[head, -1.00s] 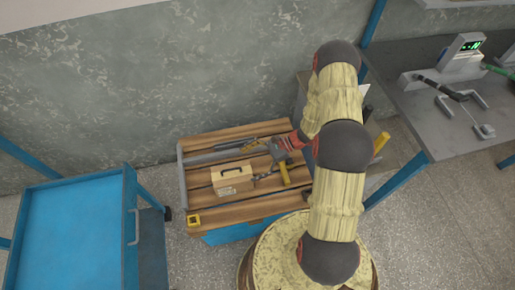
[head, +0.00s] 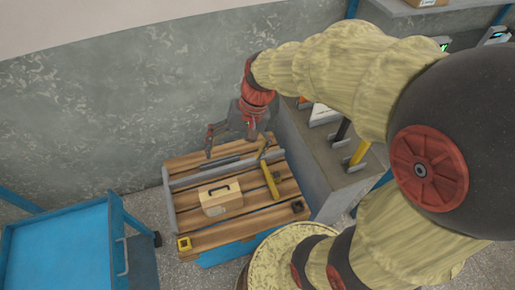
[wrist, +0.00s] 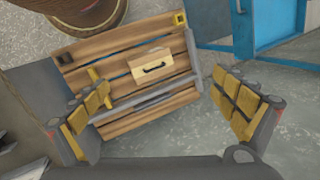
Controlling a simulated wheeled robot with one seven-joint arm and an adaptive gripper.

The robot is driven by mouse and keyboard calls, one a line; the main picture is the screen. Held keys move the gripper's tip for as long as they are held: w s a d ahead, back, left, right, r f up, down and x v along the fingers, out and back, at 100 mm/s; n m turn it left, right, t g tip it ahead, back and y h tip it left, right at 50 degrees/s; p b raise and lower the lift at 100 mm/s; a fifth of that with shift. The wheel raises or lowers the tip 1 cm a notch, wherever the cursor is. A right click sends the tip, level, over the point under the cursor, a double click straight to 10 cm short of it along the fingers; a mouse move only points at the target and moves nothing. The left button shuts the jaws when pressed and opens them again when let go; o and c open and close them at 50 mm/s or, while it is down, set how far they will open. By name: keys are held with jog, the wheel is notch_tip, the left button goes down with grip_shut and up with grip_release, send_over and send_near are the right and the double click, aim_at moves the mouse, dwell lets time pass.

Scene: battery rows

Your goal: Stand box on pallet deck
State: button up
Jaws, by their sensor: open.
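The tan box (head: 221,197) with a dark handle rests on the slatted wooden pallet deck (head: 205,238), its handle face up. The box also shows in the wrist view (wrist: 152,66), past the fingers and clear of them. My gripper (head: 231,143) is open and empty, raised above the deck's far side near the wall. In the wrist view its padded fingers (wrist: 160,98) are spread wide with nothing between them.
A yellow-handled tool (head: 270,182) lies on the deck right of the box. A yellow-and-black item (head: 184,243) and a small dark item (head: 297,206) sit at its near corners. A blue cart (head: 60,245) stands left, a grey cabinet (head: 300,150) right.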

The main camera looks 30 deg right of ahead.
jog(key=s+d+r+n+t+h, duration=0.2)
jog(key=s+r+n+t, duration=0.3)
jog(key=s+r, duration=0.4)
notch_tip(320, 180, up, 2)
jog(key=shift+d+r+h, duration=0.1)
jog(key=shift+d+h, duration=0.05)
jog(key=shift+h, duration=0.75)
